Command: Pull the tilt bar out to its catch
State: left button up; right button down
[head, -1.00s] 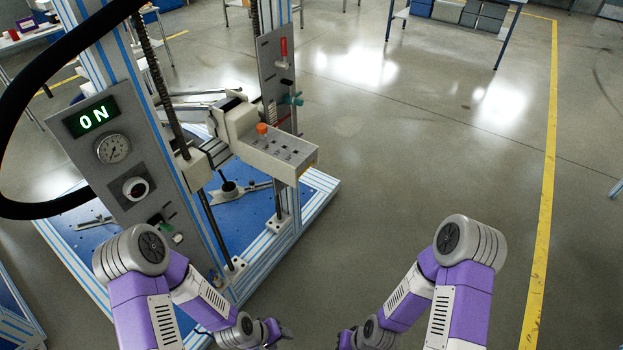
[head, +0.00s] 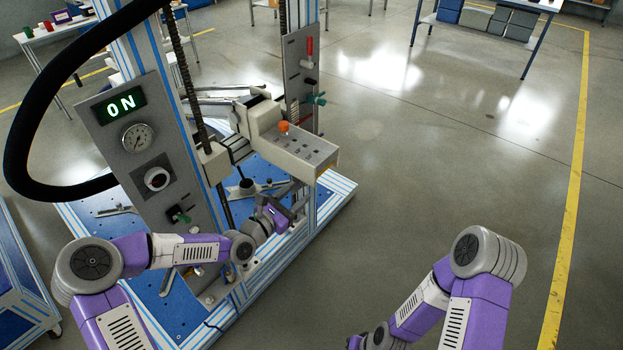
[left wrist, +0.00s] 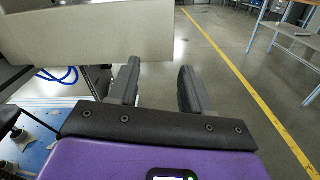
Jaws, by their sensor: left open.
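The test machine (head: 228,297) stands at left, with a blue deck and upright columns. I cannot tell for certain which part is the tilt bar. My left gripper (head: 290,208) is open and empty, beside the machine and below the beige control box (head: 297,148) with its orange knob. In the left wrist view the open jaws (left wrist: 160,78) have nothing between them, and the beige box (left wrist: 90,38) is close ahead at upper left. My right arm's wrist shows at the bottom edge of the head view; its fingers are out of frame.
A grey panel (head: 150,135) carries a lit ON display, a gauge, a knob and a green lever. A black hose (head: 32,120) loops at left. The floor (head: 430,160) at right is clear.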

aim_at(312, 176)
pick_arm(q)
jog(key=shift+w+d+r, duration=0.25)
jog(key=shift+w+r, duration=0.1)
jog(key=shift+w, duration=0.2)
jog(key=b+x, duration=0.1)
jog(key=x, duration=0.5)
jog(key=shift+w+d+b, duration=0.15)
jog(key=shift+b, duration=0.15)
jog(key=shift+c, duration=0.5)
grip_shut()
